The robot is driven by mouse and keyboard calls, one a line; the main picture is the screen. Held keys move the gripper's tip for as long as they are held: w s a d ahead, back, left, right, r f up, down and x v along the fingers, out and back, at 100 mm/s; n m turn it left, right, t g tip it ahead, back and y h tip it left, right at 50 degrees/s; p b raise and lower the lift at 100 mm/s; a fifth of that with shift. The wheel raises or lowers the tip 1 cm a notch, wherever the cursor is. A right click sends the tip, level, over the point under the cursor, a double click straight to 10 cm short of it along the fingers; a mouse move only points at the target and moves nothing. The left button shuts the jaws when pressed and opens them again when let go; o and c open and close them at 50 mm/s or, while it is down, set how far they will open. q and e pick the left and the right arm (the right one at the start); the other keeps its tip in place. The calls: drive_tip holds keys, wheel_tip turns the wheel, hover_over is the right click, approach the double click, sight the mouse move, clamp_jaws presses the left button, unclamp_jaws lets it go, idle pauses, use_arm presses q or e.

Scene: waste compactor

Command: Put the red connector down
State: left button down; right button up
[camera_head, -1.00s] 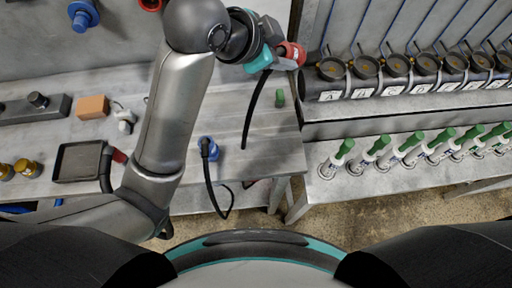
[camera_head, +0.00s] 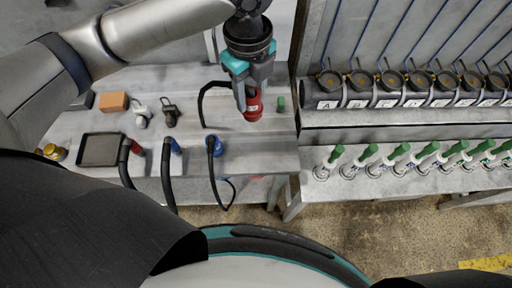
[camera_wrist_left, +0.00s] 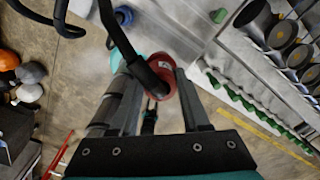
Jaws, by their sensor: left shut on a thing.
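My left gripper (camera_head: 250,88) points down over the right end of the grey table (camera_head: 240,165). It is shut on the red connector (camera_head: 254,107), which sits between its fingers. The connector's black cable loops off to the left of the gripper. In the left wrist view the red connector (camera_wrist_left: 158,82) shows between the two fingers of the left gripper (camera_wrist_left: 155,98), with its thick black cable running up and left. I cannot tell whether the connector touches the table. My right gripper is not in view.
Blue connectors (camera_head: 215,147) and another red connector (camera_head: 137,149) with black cables stand along the table's front. A green piece (camera_head: 281,103) lies just right of the held connector. A black tray (camera_head: 101,149) is at left. Green-topped valves (camera_head: 336,154) line the right bench.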

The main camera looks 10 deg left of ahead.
sight(248, 115)
use_arm(q)
drive_tip(key=shift+a, duration=0.3)
wheel_tip(248, 115, down, 20)
drive_tip(key=b, duration=0.2)
drive_tip(key=shift+r+b, duration=0.1)
drive_tip(key=shift+b, duration=0.25)
drive_tip(key=shift+c, duration=1.9)
unclamp_jaws()
wheel_tip(248, 115, up, 12)
drive_tip(key=shift+r+p, duration=0.1)
drive_tip(key=shift+p, duration=0.7)
